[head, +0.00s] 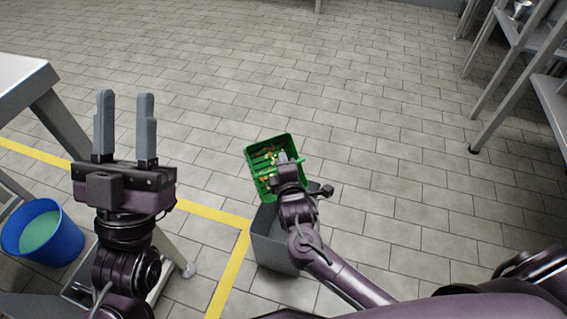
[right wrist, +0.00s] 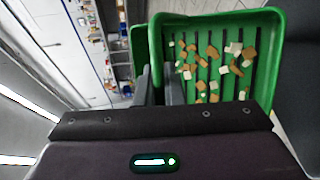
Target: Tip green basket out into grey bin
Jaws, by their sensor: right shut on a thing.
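The green basket (head: 261,182) is held by my right gripper (head: 287,160) above the grey bin (head: 268,246). The basket is tilted and its open top shows in the head view. Several small brown and white pieces lie inside it, seen clearly in the right wrist view, where the basket (right wrist: 262,22) fills the upper middle. My right gripper's fingers (right wrist: 160,85) are shut on the basket's side. The bin stands on the floor; my right arm and the basket hide much of its opening. My left gripper (head: 124,125) is raised, empty, with its two fingers apart.
A blue bucket (head: 43,232) with greenish content is at the left. A table (head: 22,82) stands at the upper left. Metal shelving (head: 535,60) stands at the upper right. Yellow lines (head: 228,273) mark the tiled floor, which is clear beyond the bin.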

